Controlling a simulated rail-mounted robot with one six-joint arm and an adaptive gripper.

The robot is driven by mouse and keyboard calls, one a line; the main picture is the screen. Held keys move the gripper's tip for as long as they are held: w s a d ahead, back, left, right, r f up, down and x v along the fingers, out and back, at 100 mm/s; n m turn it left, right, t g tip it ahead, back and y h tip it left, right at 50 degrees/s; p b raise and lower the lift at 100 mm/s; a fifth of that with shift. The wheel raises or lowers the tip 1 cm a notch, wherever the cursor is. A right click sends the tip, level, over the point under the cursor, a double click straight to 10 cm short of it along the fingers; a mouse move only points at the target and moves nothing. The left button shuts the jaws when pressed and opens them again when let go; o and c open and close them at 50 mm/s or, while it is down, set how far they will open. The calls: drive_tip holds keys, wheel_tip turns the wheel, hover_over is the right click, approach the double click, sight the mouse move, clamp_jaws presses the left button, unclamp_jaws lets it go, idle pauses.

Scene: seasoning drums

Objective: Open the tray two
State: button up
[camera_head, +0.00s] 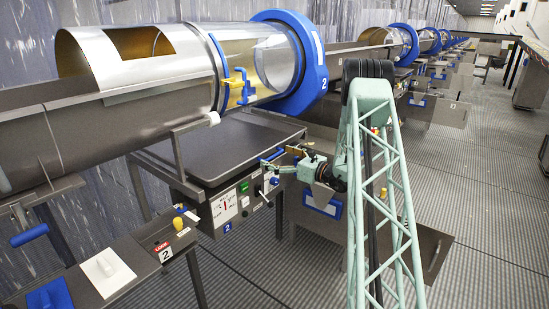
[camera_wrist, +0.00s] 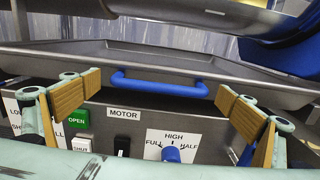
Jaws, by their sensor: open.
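Tray two (camera_head: 225,140) is a dark, shallow metal tray under the drum marked 2. Its raised rim (camera_wrist: 200,62) spans the wrist view. A blue bar handle (camera_wrist: 160,84) is fixed to its front, above the control panel; a bit of this handle shows in the head view (camera_head: 272,155). My gripper (camera_wrist: 158,90) is open, with wood-coloured finger pads to the left and right of the handle. The handle lies between them in the picture, with gaps at both ends.
The control panel (camera_head: 238,203) below the tray has a green OPEN button (camera_wrist: 79,118), a SHUT button (camera_wrist: 82,145) and a blue knob (camera_wrist: 171,154). The large drum (camera_head: 170,65) hangs over the tray. The aisle floor (camera_head: 480,200) at right is clear.

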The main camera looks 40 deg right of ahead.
drive_tip(key=shift+w, duration=0.1)
drive_tip(key=shift+c, duration=0.9)
drive_tip(key=c, duration=0.9)
